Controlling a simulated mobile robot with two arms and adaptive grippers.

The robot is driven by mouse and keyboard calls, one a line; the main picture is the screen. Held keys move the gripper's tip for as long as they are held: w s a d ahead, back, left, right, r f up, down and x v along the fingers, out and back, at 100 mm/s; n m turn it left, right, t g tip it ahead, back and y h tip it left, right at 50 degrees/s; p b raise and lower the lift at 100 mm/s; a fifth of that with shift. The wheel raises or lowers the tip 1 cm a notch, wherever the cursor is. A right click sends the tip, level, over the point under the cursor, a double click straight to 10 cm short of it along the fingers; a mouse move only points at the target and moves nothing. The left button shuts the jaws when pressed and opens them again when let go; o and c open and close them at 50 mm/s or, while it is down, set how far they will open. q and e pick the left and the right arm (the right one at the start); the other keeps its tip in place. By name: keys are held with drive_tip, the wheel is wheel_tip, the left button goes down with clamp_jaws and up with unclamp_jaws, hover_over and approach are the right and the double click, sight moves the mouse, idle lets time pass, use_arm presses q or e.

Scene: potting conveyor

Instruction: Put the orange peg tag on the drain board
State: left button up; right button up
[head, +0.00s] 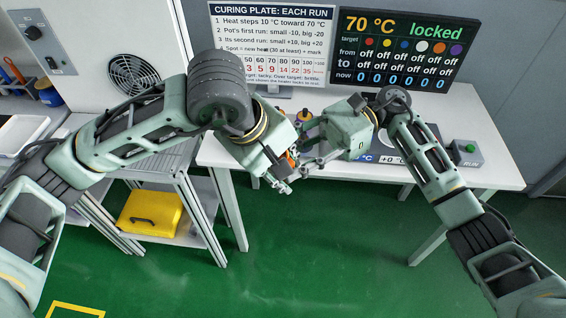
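A small orange piece (291,158), probably the orange peg tag, shows among the fingers where my two grippers meet above the white table's front edge. My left gripper (281,181) points down and to the right beside it. My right gripper (308,150) points left, with its fingers close to the same piece. The fingers overlap, so I cannot tell which gripper holds it or whether either is shut. I cannot clearly identify the drain board; a white tray (18,135) lies at the far left.
The white table (480,165) carries a curing sign (270,45), a dark status display reading 70 °C locked (405,50) and a green RUN button (469,148). Small orange-topped items (304,116) stand behind my grippers. A yellow case (150,214) sits on a low shelf.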

idle(0.5)
drive_tip(key=o, duration=1.2)
drive_tip(key=shift+s+f, duration=0.1)
